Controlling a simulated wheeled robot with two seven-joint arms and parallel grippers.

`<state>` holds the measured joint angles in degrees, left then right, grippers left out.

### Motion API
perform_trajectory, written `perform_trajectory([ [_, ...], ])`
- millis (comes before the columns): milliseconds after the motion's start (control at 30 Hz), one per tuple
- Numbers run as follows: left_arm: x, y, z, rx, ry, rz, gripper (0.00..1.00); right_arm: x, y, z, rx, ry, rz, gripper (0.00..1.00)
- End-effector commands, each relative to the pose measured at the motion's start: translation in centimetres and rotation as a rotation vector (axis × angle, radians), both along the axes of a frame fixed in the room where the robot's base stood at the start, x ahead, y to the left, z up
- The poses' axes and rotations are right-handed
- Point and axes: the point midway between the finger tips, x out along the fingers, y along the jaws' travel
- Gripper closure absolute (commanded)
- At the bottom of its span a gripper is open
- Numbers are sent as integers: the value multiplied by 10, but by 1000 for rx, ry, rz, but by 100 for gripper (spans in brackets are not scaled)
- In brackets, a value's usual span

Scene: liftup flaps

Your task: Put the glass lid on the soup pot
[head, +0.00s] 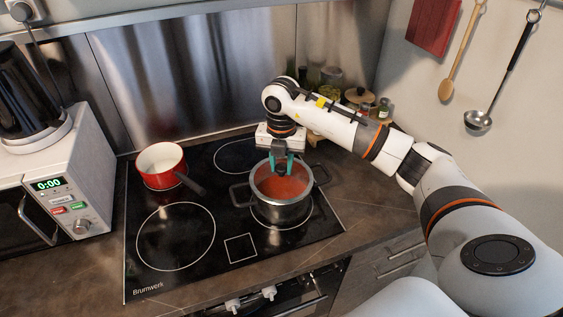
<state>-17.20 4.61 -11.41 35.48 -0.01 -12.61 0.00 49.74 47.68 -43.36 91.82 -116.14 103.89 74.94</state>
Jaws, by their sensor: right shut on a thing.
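The steel soup pot (282,212) stands on the right side of the cooktop, with a handle on each side and red soup inside. My right gripper (282,170) points down over the pot, its teal fingers shut on the dark knob of the glass lid (298,184). The clear lid is over the pot's mouth and the soup shows through it. I cannot tell whether its rim touches the pot all around. My left gripper is not in view.
A red saucepan (161,167) with a dark handle stands at the cooktop's back left. The black cooktop (190,275) is clear at the front left. A microwave (62,170) is at the left. Jars (383,105) stand in the back right corner behind my right arm.

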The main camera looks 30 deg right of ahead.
Motion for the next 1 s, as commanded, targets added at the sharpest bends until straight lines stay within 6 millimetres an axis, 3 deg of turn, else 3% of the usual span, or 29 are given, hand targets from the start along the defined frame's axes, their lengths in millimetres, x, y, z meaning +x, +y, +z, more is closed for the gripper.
perform_trajectory([
  [433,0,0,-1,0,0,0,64,0,0,-2,0,-1,-1,100],
  [467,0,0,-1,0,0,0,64,0,0,-2,0,-1,-1,66],
  [567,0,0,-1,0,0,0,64,0,0,-2,0,-1,-1,49],
  [600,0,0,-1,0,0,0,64,0,0,-2,0,-1,-1,45],
  [800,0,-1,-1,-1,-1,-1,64,0,0,-3,-1,1,0,43],
  [933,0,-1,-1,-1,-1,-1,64,0,0,-3,-1,1,0,23],
  [1000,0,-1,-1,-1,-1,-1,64,0,0,-3,-1,1,0,23],
])
